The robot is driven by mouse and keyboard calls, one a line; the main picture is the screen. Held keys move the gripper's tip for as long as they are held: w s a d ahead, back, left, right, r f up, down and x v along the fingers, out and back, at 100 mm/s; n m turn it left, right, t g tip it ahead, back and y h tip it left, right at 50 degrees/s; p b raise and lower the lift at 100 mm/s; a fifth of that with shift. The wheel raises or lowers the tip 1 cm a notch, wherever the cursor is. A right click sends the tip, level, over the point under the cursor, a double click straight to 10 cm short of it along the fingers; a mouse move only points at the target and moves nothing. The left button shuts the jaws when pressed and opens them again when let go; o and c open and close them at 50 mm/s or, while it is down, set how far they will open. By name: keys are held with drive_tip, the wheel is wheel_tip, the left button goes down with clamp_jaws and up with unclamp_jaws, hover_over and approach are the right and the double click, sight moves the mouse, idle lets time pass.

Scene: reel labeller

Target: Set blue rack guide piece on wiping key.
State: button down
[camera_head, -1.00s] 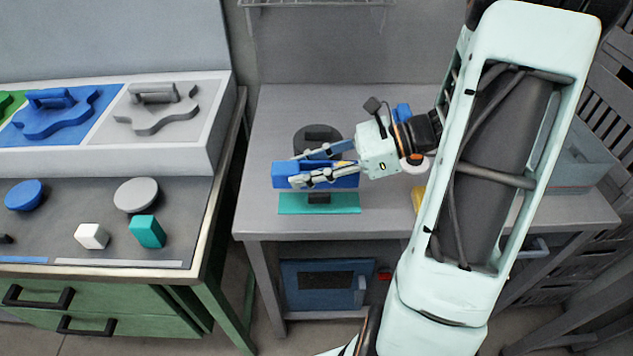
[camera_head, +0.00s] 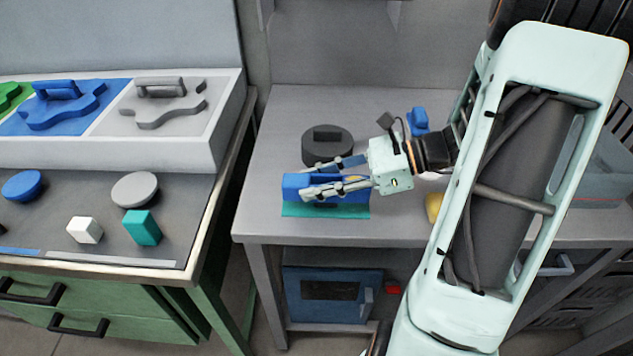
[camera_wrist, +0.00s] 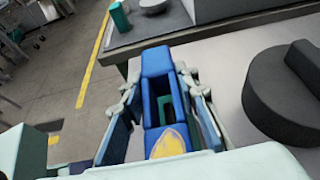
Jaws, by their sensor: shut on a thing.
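The blue rack guide piece (camera_head: 293,186) is a long block with a slot; in the wrist view (camera_wrist: 156,62) it lies lengthwise between my fingers. My gripper (camera_head: 306,180) is shut on its sides, reaching in from the right. Directly below is a flat teal plate (camera_head: 325,211), seemingly the wiping key. Its front strip shows under the block, and green shows through the slot in the wrist view (camera_wrist: 166,105). The block looks level and very low over the plate; whether they touch I cannot tell. The plate's middle is hidden.
A dark round weight (camera_head: 318,150) with a raised handle stands just behind the block. A small blue object (camera_head: 418,120) and a yellow one (camera_head: 433,207) are to the right, near my arm. The left bench (camera_head: 105,235) holds several small pieces. The grey table's front left is clear.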

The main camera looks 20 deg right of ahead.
drive_tip(key=shift+f, duration=0.6)
drive_tip(key=c, duration=1.5)
unclamp_jaws()
drive_tip(key=shift+r, duration=0.1)
drive_tip(key=shift+r, duration=0.35)
drive_tip(key=p+v, duration=0.1)
drive_tip(key=v, duration=1.1)
drive_tip(key=shift+r, duration=0.2)
drive_tip(key=shift+w, duration=0.1)
